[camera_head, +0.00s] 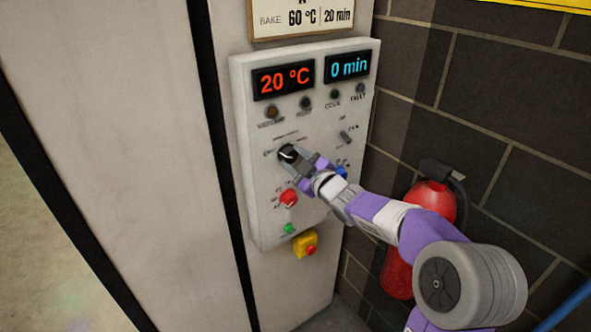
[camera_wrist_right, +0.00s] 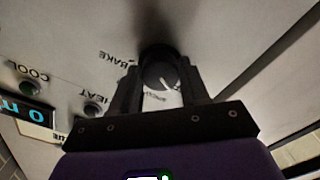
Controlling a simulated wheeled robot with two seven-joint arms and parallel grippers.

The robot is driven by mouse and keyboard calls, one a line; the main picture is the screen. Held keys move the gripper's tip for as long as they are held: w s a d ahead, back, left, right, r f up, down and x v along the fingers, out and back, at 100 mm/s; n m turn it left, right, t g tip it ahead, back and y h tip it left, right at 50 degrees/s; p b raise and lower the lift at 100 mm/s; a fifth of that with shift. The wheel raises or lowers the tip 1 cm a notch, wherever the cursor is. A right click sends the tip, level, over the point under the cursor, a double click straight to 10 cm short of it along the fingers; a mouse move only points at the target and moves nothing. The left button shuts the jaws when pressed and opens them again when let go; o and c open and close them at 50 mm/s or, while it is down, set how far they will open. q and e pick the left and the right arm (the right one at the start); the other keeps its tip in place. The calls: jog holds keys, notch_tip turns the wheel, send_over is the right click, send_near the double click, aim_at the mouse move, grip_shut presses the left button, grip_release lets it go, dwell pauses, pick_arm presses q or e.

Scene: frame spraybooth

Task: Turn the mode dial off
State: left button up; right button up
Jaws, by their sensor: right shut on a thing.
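The mode dial (camera_head: 286,152) is a round black knob on the white control panel (camera_head: 246,190). My right gripper (camera_head: 293,158) reaches it from the lower right, with its fingers closed around it. In the right wrist view the dial (camera_wrist_right: 159,70) sits between the two dark fingers of the right gripper (camera_wrist_right: 160,84), and a white pointer line shows on its face. The word BAKE is printed beside it; I cannot tell which label the pointer marks. My left gripper is not in view.
The displays (camera_head: 284,80) read 20 °C and 0 min. A red button (camera_head: 288,198), a green button (camera_head: 289,228) and a yellow emergency stop box (camera_head: 305,245) are below the dial. A red fire extinguisher (camera_head: 436,200) hangs on the brick wall behind my right arm.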

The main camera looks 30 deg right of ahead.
jog(key=shift+n+b, duration=0.35)
jog(key=shift+n, duration=0.15)
jog(key=o, duration=1.1)
jog(key=shift+c, duration=0.2)
jog(key=s, duration=0.7)
jog(key=shift+s+d, duration=0.25)
jog(key=shift+d, duration=0.05)
